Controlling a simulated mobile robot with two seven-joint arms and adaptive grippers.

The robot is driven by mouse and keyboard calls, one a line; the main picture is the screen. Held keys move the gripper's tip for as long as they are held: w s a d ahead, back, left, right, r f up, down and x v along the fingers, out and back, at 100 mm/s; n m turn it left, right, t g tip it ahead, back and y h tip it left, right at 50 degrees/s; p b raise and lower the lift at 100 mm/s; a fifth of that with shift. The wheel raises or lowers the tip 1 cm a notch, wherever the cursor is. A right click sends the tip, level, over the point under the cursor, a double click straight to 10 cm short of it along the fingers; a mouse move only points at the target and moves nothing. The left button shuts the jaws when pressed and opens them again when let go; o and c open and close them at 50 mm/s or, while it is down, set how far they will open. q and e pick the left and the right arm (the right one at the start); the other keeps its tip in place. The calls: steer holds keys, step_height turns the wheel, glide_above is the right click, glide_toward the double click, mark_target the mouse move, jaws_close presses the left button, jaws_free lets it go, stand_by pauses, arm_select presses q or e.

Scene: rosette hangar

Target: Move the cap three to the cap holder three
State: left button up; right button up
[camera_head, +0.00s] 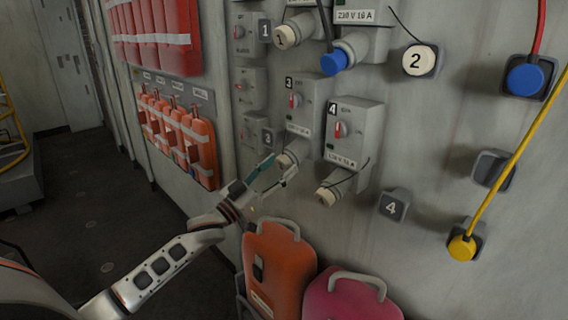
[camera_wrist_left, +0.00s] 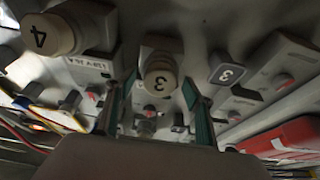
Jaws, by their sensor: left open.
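Cap three (camera_wrist_left: 160,82) is a cream round cap marked 3, seated on the grey socket unit 3 (camera_head: 300,104). In the head view the cap (camera_head: 285,160) is partly hidden by my gripper. My left gripper (camera_head: 278,174) is open right at this cap, with its green-padded fingers. In the left wrist view the cap appears between the two fingertips (camera_wrist_left: 159,88), with a gap on each side; I cannot tell whether they reach around it. Cap holder three (camera_head: 267,137) is a small dark plate marked 3 on the wall, left of the socket; it also shows in the wrist view (camera_wrist_left: 228,70).
Cap four (camera_head: 327,196) hangs on the socket beside, close to my gripper; holder 4 (camera_head: 393,205) is further right. Cap 2 (camera_head: 419,60), blue plugs and a yellow plug (camera_head: 462,247) are on the wall. Orange (camera_head: 277,268) and magenta cases stand below.

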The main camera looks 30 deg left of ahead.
arm_select(q)
steer(key=shift+p, duration=0.35)
steer(key=shift+p, duration=0.3)
stand_by(0.5)
steer(key=c, duration=1.5)
steer(key=shift+s+f, duration=0.1)
steer(key=shift+f, duration=0.05)
steer(key=shift+s+a, duration=0.25)
steer(key=shift+s, duration=0.15)
steer(key=shift+v, duration=2.45)
